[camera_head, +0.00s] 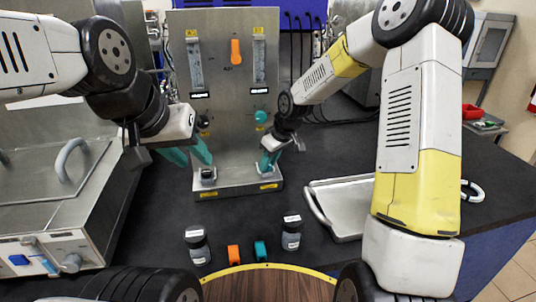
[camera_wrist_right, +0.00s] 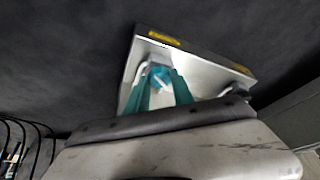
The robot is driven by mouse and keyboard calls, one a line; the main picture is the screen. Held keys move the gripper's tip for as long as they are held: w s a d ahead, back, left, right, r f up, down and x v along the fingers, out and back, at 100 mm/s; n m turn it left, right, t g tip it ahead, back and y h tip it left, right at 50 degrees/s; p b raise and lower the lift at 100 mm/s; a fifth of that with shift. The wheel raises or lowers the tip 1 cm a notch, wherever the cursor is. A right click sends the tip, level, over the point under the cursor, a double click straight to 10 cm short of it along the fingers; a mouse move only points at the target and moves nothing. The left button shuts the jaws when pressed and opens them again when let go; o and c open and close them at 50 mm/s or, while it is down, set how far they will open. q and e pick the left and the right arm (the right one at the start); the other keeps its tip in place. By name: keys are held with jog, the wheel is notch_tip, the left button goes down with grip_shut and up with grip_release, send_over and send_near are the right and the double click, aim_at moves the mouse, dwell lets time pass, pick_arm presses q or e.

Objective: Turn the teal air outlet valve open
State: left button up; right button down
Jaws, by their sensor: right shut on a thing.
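The teal valve (camera_wrist_right: 159,77) shows between the two teal fingers of my right gripper (camera_wrist_right: 161,90) in the right wrist view. It has a pale mark or handle across its face. My right gripper (camera_head: 268,164) is shut on it at the right end of the steel stand's base ledge (camera_head: 238,181), in front of the upright panel. In the head view the fingers hide most of the valve. My left gripper (camera_head: 188,154) is open and empty, with fingers apart, above and beside the black fitting (camera_head: 208,174) at the ledge's left end.
The panel (camera_head: 222,80) carries an orange handle (camera_head: 236,51), a teal knob (camera_head: 261,116) and two flow tubes. Two lidded bottles (camera_head: 197,246) (camera_head: 291,233) and small orange (camera_head: 234,254) and teal (camera_head: 260,250) pieces stand in front. A metal tray (camera_head: 340,205) lies right.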

jog(key=n, duration=0.2)
jog(key=n+g, duration=0.1)
jog(key=n, duration=0.1)
jog(key=n+g+y, duration=0.1)
jog(key=n, duration=0.1)
jog(key=shift+w+d, duration=0.2)
jog(key=shift+w, duration=0.05)
jog(key=shift+f+n, duration=0.1)
jog(key=shift+n, duration=0.2)
jog(key=c, duration=1.1)
grip_release()
jog(key=v, duration=0.7)
jog(key=shift+r, duration=0.4)
jog(key=shift+d, duration=0.15)
